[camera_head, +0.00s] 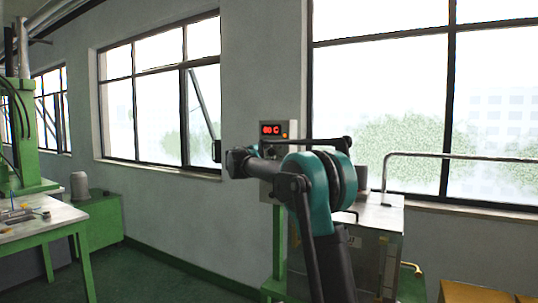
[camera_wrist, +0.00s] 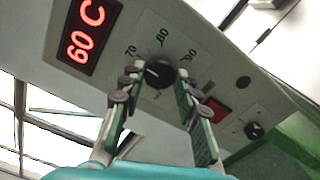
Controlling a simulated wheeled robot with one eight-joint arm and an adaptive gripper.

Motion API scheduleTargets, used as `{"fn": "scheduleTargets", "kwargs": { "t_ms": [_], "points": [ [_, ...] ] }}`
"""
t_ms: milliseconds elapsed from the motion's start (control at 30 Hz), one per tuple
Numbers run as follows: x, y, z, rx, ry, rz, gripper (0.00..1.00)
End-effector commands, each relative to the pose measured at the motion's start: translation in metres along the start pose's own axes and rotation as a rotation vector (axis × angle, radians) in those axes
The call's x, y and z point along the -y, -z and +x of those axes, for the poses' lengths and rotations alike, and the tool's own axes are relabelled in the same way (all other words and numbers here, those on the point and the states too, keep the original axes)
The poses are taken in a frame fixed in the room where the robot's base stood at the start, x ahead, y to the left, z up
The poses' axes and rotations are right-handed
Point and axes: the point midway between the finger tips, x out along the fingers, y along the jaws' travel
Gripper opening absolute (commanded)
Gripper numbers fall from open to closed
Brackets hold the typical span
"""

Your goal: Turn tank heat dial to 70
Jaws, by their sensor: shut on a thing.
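The tank heat dial (camera_wrist: 160,74) is a round black knob with a white pointer mark, on the grey control box face. Number labels are printed around it, one reading 70 (camera_wrist: 130,51). The red display (camera_wrist: 87,33) reads 60 C, and it also shows in the head view (camera_head: 271,130). My gripper (camera_wrist: 157,80) is shut on the dial, with one finger on each side of it.
The control box (camera_head: 292,130) stands on a green post near the wall. A red square button (camera_wrist: 216,108) and a smaller black knob (camera_wrist: 254,130) are on the same face. A metal tank (camera_head: 385,218) with a bent pipe stands to the right.

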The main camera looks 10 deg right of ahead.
Motion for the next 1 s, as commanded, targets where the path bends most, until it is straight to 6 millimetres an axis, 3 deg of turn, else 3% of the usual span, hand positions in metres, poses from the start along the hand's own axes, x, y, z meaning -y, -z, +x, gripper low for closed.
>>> {"fn": "scheduleTargets", "kwargs": {
  "t_ms": [67, 100, 267, 667, 1000],
  "points": [
    [0.001, 0.0, 0.0, 0.0, 0.002, 0.001, 0.03],
    [0.001, 0.0, 0.0, 0.0, 0.002, 0.001, 0.33],
    [0.001, 0.0, 0.0, 0.0, 0.001, 0.0, 0.53],
    [0.0, 0.001, -0.007, -0.001, 0.0, -0.001, 0.53],
    [0.0, 0.001, -0.07, -0.003, 0.0, -0.001, 0.53]
  ]
}}
